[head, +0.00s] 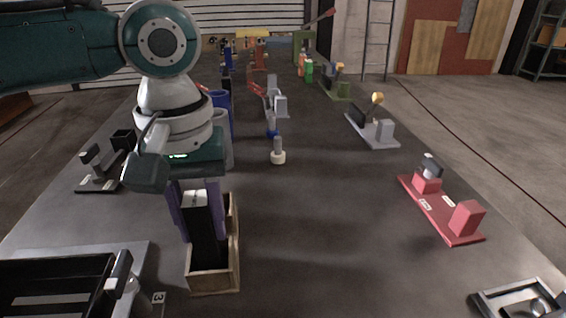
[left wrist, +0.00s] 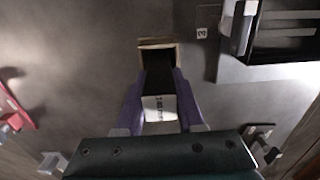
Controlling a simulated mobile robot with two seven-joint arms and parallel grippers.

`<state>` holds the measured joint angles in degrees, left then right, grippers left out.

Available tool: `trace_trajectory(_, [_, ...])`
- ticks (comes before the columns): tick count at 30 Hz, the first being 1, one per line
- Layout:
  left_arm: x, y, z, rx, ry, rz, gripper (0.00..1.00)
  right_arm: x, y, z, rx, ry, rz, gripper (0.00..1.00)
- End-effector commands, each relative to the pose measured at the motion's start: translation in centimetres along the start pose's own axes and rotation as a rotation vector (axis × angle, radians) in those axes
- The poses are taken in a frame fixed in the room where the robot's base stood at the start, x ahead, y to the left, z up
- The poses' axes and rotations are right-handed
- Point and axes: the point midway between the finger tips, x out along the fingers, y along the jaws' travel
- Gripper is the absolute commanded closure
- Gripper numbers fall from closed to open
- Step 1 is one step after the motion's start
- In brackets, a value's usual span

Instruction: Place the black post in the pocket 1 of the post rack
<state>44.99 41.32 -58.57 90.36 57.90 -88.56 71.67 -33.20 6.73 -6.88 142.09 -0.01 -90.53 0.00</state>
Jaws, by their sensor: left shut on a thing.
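My left gripper (head: 198,208) has purple fingers and is shut on the black post (head: 203,228), which stands upright between them. A white label is on the post's top end. The post's lower part goes down into or just behind the rim of an open wooden box (head: 216,284); I cannot tell whether it touches the bottom. In the left wrist view the post (left wrist: 158,78) lies between the fingers, and the wooden box (left wrist: 158,43) shows at its far end. No pocket marked 1 is readable, and I cannot tell which thing is the post rack. My right gripper is out of view.
A black slotted fixture (head: 60,268) on a grey plate, with a 3 tag beside it, stands at the lower left. A red fixture (head: 440,212) is at the right, a metal tray (head: 515,298) at the lower right. The table's middle front is clear.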

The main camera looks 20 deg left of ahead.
Motion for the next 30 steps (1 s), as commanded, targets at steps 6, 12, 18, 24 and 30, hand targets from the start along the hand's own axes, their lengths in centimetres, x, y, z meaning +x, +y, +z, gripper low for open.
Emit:
trace_trajectory(6, [0.2, 0.0, 0.0, 0.0, -0.001, 0.001, 0.56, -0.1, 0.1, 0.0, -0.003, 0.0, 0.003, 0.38])
trace_trajectory(12, [0.2, 0.0, 0.0, 0.0, 0.0, 0.001, 0.33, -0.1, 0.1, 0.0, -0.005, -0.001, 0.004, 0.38])
trace_trajectory(18, [0.2, 0.0, 0.0, 0.0, 0.0, 0.001, 0.33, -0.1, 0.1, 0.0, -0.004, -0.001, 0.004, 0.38])
trace_trajectory(24, [-1.3, 0.1, -0.1, -0.001, 0.002, 0.004, 0.33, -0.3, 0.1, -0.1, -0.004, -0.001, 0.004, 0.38])
trace_trajectory(30, [-5.7, 0.1, -0.1, 0.0, 0.002, 0.005, 0.33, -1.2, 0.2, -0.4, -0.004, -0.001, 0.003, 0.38])
